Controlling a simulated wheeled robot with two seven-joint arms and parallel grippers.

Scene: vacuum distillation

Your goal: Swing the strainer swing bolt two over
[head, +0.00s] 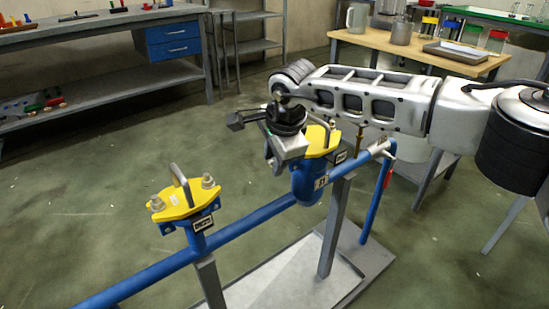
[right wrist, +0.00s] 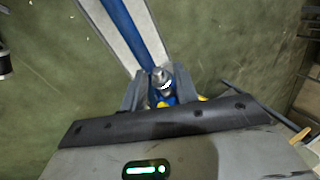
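Two strainers with yellow covers sit along a blue pipe in the head view. The left strainer cover (head: 183,200) has a raised handle and two upright bolts with nuts, one at each end. The right strainer cover (head: 322,140) is partly hidden by my right gripper (head: 272,157), which hangs at its left end. In the right wrist view my right gripper (right wrist: 161,84) is open, with a metal bolt (right wrist: 161,76) standing between its fingers. Blue and yellow strainer parts show beneath the bolt. My left gripper is not in view.
The blue pipe (head: 262,214) runs on grey posts above a pale base plate (head: 290,284). A wooden-topped table (head: 425,50) with vessels stands at the back right. A workbench with blue drawers (head: 173,40) is at the back left. Open floor lies left of the pipe.

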